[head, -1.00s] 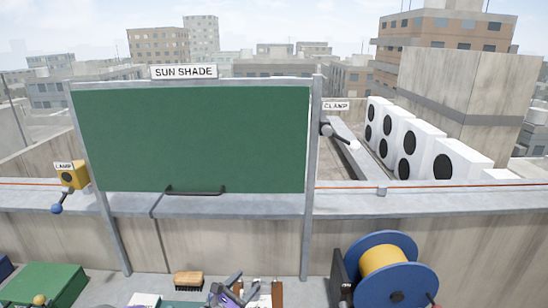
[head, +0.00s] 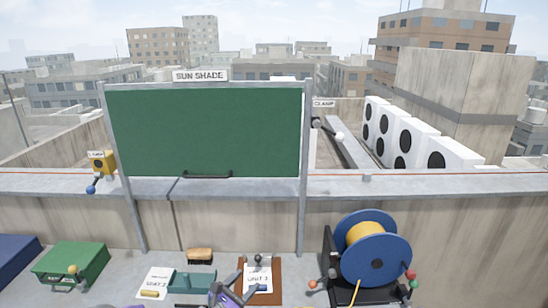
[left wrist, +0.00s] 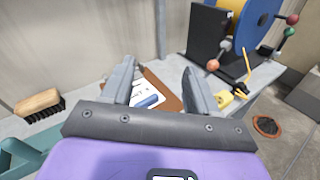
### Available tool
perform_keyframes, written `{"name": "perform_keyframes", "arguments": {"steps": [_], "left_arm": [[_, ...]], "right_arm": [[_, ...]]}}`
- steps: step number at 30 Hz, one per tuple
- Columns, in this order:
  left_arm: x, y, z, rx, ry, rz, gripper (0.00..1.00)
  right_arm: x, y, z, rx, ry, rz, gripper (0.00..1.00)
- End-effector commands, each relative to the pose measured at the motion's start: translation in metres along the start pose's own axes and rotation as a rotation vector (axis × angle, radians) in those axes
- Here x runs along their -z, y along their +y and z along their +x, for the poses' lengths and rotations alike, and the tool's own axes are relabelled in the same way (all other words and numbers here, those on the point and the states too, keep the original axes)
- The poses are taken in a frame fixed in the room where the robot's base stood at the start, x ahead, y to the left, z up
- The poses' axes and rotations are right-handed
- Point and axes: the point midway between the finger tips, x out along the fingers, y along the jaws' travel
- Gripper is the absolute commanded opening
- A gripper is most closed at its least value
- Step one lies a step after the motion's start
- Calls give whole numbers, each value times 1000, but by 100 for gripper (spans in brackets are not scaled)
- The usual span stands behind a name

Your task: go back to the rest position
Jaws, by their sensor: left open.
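My left gripper (head: 250,277) is at the bottom middle of the head view, above the workbench. Its two fingers are apart with nothing between them. The left wrist view also shows the open fingers (left wrist: 160,75), pointing at a brown clipboard (head: 278,283) with a white paper (head: 259,277), which lies beyond them. A blue piece (left wrist: 151,101) shows on the paper between the fingers. My right gripper does not show.
A cable reel (head: 375,251) stands on the right of the bench. A brush (head: 200,256), a teal tool holder (head: 192,281) and a green box (head: 72,262) are to the left. The green sun shade (head: 205,132) rises behind on posts.

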Motion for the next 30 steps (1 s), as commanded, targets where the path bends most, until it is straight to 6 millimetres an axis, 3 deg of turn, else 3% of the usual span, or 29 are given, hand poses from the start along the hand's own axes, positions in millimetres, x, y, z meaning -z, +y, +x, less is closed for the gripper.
{"name": "perform_keyframes", "arguments": {"steps": [8, 14, 17, 21, 25, 30], "left_arm": [[54, -65, -15, 244, 126, 75, 59], [103, -119, -42, 466, 238, 165, 59], [137, -151, -67, 613, 309, 236, 59], [194, -195, -119, 865, 417, 394, 59], [242, -220, -169, 1083, 484, 583, 59], [295, -233, -221, 1306, 501, 874, 59]], "right_arm": [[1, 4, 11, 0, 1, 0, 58], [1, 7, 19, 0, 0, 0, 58], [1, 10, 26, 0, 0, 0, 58], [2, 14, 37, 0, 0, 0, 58], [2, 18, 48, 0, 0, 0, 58], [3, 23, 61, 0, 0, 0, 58]]}}
